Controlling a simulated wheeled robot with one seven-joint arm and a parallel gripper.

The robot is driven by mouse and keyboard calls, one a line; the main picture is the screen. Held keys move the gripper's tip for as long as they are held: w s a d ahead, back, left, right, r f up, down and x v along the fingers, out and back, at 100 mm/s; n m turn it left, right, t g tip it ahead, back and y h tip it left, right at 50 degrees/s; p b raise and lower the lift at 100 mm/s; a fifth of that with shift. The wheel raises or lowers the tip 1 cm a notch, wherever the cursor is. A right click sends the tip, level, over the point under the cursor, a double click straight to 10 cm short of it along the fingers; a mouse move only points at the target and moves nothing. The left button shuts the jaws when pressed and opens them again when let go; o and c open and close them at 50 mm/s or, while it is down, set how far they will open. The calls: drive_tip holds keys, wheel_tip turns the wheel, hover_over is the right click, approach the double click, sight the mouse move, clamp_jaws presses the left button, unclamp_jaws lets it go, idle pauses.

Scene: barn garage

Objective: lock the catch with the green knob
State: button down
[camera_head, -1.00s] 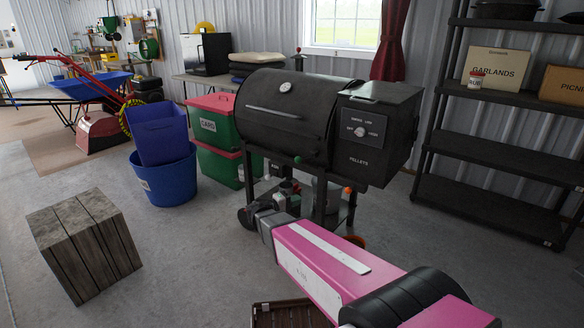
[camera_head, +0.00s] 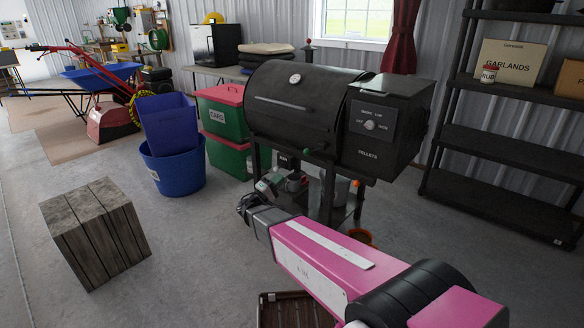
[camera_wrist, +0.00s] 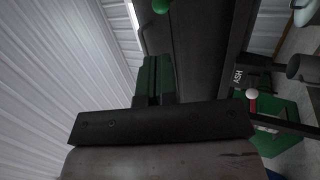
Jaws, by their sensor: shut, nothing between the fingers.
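The catch's green knob (camera_head: 306,151) is at the lower front edge of the black grill's barrel (camera_head: 290,105), left of the pellet box. In the wrist view the green knob (camera_wrist: 161,6) shows at the top edge, beyond my fingertips and a little to the right. The rest of the catch is too small and dark to tell its position. My gripper (camera_head: 243,203) is in front of and below the grill, at the end of my pink arm. In the wrist view its green-grey fingers (camera_wrist: 154,62) are together and empty, apart from the knob.
The pellet box (camera_head: 378,130) is on the grill's right. Blue tubs (camera_head: 175,175) and green bins with a red lid (camera_head: 220,94) stand left. A wooden block (camera_head: 95,235) is at the front left. Black shelving (camera_head: 480,205) stands right.

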sight(305, 152)
drive_tip(key=x, duration=1.3)
drive_tip(key=shift+w+d, duration=0.2)
drive_tip(key=shift+r, duration=0.1)
drive_tip(key=shift+r+g+y, duration=0.3)
drive_tip(key=shift+r+y, duration=0.1)
drive_tip(key=shift+r, duration=0.25)
drive_tip(key=r+g+y, duration=0.1)
drive_tip(key=r, duration=0.1)
drive_tip(key=w+d+r+g+y, duration=0.1)
drive_tip(key=r+y, duration=0.1)
drive_tip(key=w+r+g+y, duration=0.1)
drive_tip(key=r, duration=0.1)
drive_tip(key=shift+d+r+n+y, duration=0.3)
drive_tip(key=shift+d+r+n, duration=0.05)
drive_tip(key=shift+d+n, duration=0.05)
drive_tip(key=w+d+r+g+y, duration=0.4)
drive_tip(key=r+y, duration=0.1)
drive_tip(key=shift+w+d+n+g, duration=0.25)
drive_tip(key=shift+d+n+g, duration=0.05)
drive_tip(key=shift+d+g, duration=0.1)
drive_tip(key=shift+r, duration=0.15)
drive_tip(key=shift+r, duration=0.6)
